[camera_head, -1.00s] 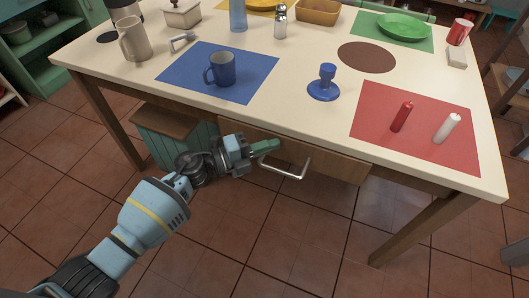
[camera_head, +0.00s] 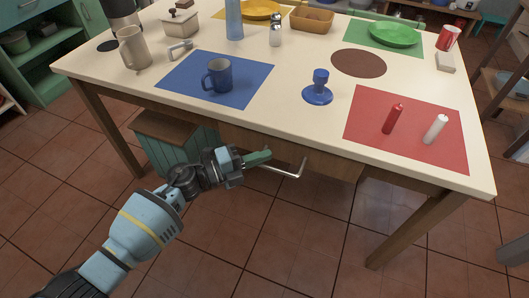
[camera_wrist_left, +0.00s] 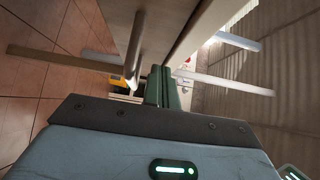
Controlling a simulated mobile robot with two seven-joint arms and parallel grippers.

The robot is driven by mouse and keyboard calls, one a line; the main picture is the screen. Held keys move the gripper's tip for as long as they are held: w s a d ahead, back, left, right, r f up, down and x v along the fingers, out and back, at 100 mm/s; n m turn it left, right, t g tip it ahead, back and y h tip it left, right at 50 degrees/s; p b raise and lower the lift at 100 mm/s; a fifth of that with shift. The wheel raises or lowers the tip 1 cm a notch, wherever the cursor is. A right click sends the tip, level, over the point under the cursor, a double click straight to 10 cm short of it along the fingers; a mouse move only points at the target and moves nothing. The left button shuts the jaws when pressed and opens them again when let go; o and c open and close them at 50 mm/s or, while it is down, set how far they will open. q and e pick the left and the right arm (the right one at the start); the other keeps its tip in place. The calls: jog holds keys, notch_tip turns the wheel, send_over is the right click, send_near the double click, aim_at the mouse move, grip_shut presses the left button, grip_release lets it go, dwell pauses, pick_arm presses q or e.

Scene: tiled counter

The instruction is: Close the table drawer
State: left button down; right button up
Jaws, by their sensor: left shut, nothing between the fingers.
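The table drawer's wooden front (camera_head: 330,163) is under the near edge of the white tabletop, and most of its upper part is hidden by that edge. How far it stands out is hard to tell. Its silver bar handle (camera_head: 299,171) sticks out toward me. My left gripper (camera_head: 266,155) is shut and empty, its green fingers at the left end of the handle, close to the drawer front. In the left wrist view the shut fingers (camera_wrist_left: 163,88) point toward the drawer, with the handle bar (camera_wrist_left: 135,50) just left of them. Contact is not clear. My right gripper is out of view.
The tabletop (camera_head: 290,105) carries a blue mug (camera_head: 218,76), a blue stand (camera_head: 318,90), and red and white candles on a red mat (camera_head: 400,145). A teal cabinet (camera_head: 172,146) stands beneath the table, left of the drawer. Floor in front is clear.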

pick_arm(q)
jog(key=v, duration=1)
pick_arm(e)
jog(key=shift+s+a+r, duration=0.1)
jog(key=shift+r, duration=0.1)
pick_arm(q)
jog(key=shift+s, duration=0.1)
